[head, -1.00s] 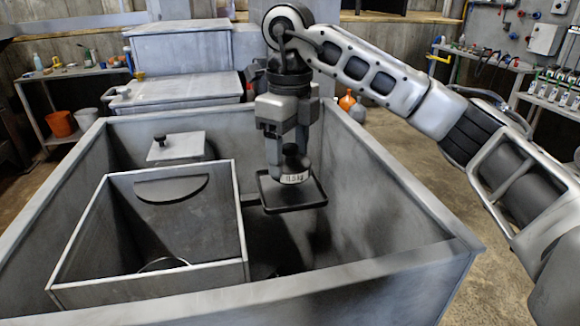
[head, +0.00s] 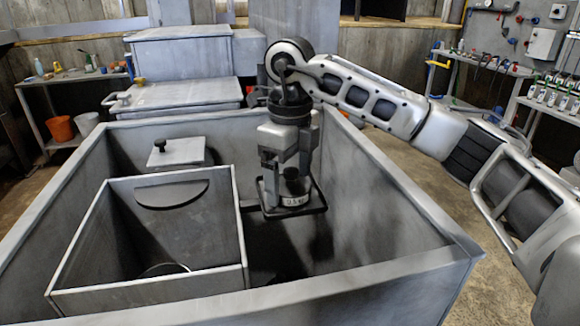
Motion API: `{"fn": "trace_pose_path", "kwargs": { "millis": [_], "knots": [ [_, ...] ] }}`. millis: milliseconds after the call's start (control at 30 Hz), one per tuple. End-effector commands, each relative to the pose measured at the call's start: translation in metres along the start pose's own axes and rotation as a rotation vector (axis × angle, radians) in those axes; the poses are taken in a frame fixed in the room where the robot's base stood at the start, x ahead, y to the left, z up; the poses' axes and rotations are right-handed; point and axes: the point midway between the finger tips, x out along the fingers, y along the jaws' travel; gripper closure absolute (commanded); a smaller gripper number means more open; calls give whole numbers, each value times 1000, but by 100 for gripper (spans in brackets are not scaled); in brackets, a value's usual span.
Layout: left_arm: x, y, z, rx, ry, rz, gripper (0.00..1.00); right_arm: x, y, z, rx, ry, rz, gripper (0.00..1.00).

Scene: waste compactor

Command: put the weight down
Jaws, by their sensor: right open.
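The weight (head: 293,188), a dark cylinder with a pale label band, stands upright on the black square tray (head: 318,206) inside the large grey bin. It appears to rest on the tray's surface. My right gripper (head: 288,176) points straight down just over the weight. Its fingers are spread apart at the top of the weight, and the contact between fingers and weight is hard to make out. My left gripper is not in view.
The large bin's walls (head: 400,200) surround the tray. A smaller open box (head: 75,235) stands to its left, and a lidded block with a black knob (head: 178,153) is behind that box. Dark empty space lies below and right of the tray.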

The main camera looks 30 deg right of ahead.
Motion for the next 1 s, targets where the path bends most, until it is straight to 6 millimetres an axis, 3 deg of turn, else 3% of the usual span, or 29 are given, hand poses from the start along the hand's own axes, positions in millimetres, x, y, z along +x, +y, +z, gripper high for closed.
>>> {"fn": "trace_pose_path", "kwargs": {
  "millis": [167,433,600,800,1000],
  "knots": [
    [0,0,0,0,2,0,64,-18,0,1,-1,-4,0,15],
    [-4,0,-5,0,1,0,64,-80,0,1,0,-5,-4,15],
    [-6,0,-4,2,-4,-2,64,-108,0,1,0,-2,-2,15],
    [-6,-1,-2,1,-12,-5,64,-122,0,1,0,-1,0,15],
    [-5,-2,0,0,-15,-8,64,-123,0,0,0,0,0,15]
  ]
}}
